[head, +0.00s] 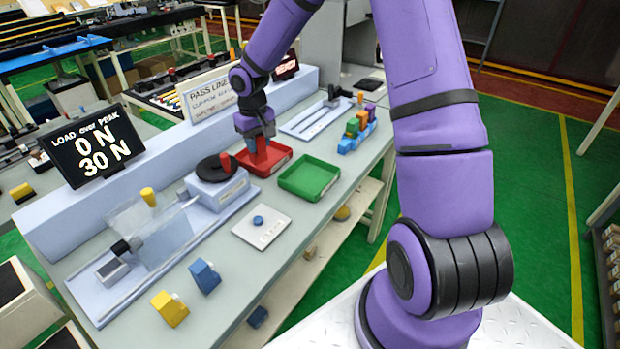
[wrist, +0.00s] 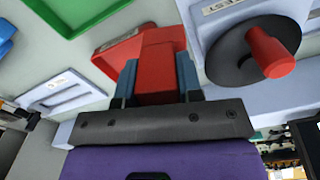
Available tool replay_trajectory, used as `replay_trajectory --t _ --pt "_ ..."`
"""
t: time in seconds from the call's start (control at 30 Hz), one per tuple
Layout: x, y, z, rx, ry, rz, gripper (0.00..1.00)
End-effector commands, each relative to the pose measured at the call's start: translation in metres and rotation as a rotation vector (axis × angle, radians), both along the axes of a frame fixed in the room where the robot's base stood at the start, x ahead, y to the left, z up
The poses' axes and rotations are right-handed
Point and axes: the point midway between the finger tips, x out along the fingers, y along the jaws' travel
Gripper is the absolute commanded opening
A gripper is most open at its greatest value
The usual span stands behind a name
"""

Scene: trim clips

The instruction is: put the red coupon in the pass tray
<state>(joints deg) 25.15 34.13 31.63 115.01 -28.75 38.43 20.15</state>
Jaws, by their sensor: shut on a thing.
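My gripper (head: 258,142) is over the red tray (head: 280,164) at the back of the bench, pointing down. In the wrist view my gripper (wrist: 158,80) is shut on the red coupon (wrist: 160,52), a red block between its two blue fingers. The red tray (wrist: 112,48) shows just behind the coupon. I cannot tell whether the coupon touches the tray floor. The green tray (head: 309,178) sits right beside the red tray, nearer to me, and looks empty. Its corner (wrist: 72,30) shows at the wrist view's top left. No readable label marks either as the pass tray.
A press-like fixture (head: 217,183) with a black disc stands left of the red tray; its red knob (wrist: 272,52) is near my gripper in the wrist view. A blue rack (head: 358,134) of coloured blocks is at right. A white plate (head: 262,226) lies in front.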

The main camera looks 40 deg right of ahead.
Motion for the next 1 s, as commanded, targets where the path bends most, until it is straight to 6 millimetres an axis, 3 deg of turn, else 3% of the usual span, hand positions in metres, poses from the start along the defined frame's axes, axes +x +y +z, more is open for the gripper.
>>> replay_trajectory --t 0.47,1.0 --pt "-0.040 -0.018 -0.012 -0.016 0.001 0.380 0.10" --pt "-0.143 -0.044 -0.033 -0.022 0.015 1.288 0.10"
